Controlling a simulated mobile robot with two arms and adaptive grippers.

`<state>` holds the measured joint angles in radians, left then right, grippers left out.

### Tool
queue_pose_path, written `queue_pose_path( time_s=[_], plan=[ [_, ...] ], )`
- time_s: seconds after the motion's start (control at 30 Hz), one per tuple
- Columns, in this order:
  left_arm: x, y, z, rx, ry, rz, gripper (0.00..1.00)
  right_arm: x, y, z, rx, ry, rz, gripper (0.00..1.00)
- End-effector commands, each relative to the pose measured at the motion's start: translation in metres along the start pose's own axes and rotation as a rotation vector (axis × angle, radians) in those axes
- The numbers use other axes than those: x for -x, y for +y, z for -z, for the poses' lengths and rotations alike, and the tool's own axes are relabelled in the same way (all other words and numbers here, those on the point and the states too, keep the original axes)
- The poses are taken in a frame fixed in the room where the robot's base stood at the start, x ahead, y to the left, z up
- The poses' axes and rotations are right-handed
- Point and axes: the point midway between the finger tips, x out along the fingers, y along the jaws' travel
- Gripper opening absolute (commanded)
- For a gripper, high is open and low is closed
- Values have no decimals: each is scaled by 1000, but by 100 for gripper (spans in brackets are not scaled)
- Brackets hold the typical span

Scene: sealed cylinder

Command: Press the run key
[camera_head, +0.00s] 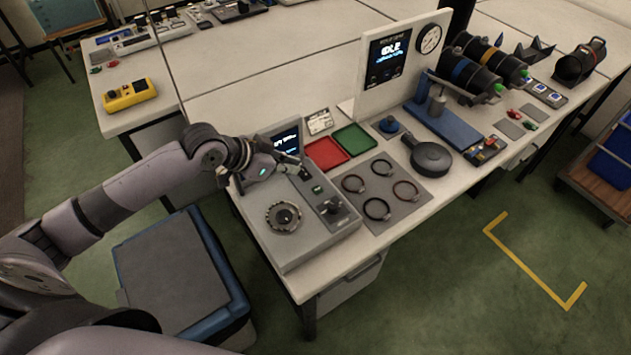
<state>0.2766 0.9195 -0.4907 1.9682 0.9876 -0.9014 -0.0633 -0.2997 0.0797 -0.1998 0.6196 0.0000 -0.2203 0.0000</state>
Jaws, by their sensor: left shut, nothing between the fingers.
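A grey console (300,240) stands on the near left corner of the white bench. It has a small lit screen (287,141) at its back, a round toothed dial (283,217) on its left and a dark strip with a small green-lit key (317,189) and a black knob (334,205) on its right. No key label is legible, so I cannot tell which is the run key. My left gripper (292,169) is shut and empty over the console's back part, just below the screen. I cannot tell whether its tips touch the panel. My right gripper is out of view.
A red tray (326,153), a green tray (354,138) and a grey mat (402,196) with several rings lie right of the console. A blue-edged box (172,290) stands on the floor below my arm.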

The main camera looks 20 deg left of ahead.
Motion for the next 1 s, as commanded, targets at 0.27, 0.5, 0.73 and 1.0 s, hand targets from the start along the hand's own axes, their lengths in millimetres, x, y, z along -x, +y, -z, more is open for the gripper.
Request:
queue_pose_path(
  time_s=[0.27, 0.5, 0.73, 1.0],
  plan=[
    [-1, 0, 0, 1, 0, 0, 0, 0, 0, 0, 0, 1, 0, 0],
    [-27, 1, 2, 3, 0, -2, 0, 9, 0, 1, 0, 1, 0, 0],
    [-76, 2, 2, 4, 0, -3, 0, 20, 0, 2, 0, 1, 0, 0],
    [-115, 1, -16, 2, -3, 0, 0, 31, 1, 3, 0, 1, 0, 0]
  ],
)
